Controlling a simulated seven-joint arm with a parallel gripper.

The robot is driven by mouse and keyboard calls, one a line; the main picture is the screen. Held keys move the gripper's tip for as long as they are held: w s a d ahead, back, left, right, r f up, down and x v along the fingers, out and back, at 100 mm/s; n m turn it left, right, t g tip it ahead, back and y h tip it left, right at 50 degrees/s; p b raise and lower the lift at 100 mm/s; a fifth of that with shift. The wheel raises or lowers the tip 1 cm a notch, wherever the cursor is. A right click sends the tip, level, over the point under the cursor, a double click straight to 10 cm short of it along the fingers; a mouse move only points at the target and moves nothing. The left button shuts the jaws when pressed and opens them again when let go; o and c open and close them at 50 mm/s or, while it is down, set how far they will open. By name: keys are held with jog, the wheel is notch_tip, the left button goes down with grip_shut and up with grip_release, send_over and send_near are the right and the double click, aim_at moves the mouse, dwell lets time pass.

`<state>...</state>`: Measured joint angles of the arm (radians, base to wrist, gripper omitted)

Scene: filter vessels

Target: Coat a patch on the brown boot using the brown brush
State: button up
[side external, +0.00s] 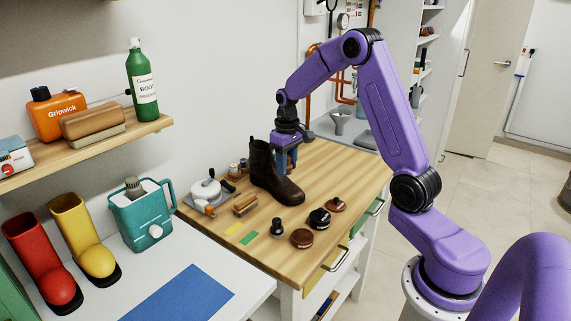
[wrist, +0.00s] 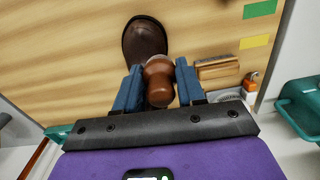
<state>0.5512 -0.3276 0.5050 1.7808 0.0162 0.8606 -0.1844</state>
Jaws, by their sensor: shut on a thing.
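The brown boot (side external: 265,170) stands upright on the wooden bench, its toe pointing to the lower right. In the wrist view its dark toe (wrist: 145,38) shows beyond my fingers. My gripper (side external: 288,166) is low beside the boot's shaft, pointing down, and its blue fingers are partly hidden by the boot. In the wrist view my gripper (wrist: 158,88) is shut on a rounded brown handle (wrist: 158,82), which appears to be the brown brush. The brush's lower end is hidden, so I cannot tell whether it touches the boot.
Round brown (side external: 302,238) and black (side external: 319,217) pieces stand in front of the boot. A wooden block brush (side external: 245,205), yellow (side external: 233,228) and green (side external: 250,238) strips and a white device (side external: 207,190) lie to the left. The bench (side external: 350,175) is clear at right.

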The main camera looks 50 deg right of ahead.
aim_at(293, 188)
jog(key=shift+f, duration=2.75)
jog(key=shift+d+f, duration=0.4)
jog(key=shift+f, duration=0.4)
jog(key=shift+s+d+r, duration=0.1)
jog(key=shift+s+d, duration=0.1)
jog(key=shift+d, duration=1.3)
jog(key=shift+s+d, duration=0.1)
jog(key=shift+d, duration=1.05)
jog(key=shift+a, duration=1.45)
jog(key=shift+w+a, duration=0.15)
jog(key=shift+a, duration=0.75)
jog(key=shift+w+a, duration=0.15)
jog(key=shift+a, duration=0.7)
jog(key=shift+d+r, duration=0.15)
jog(key=shift+r, duration=3.95)
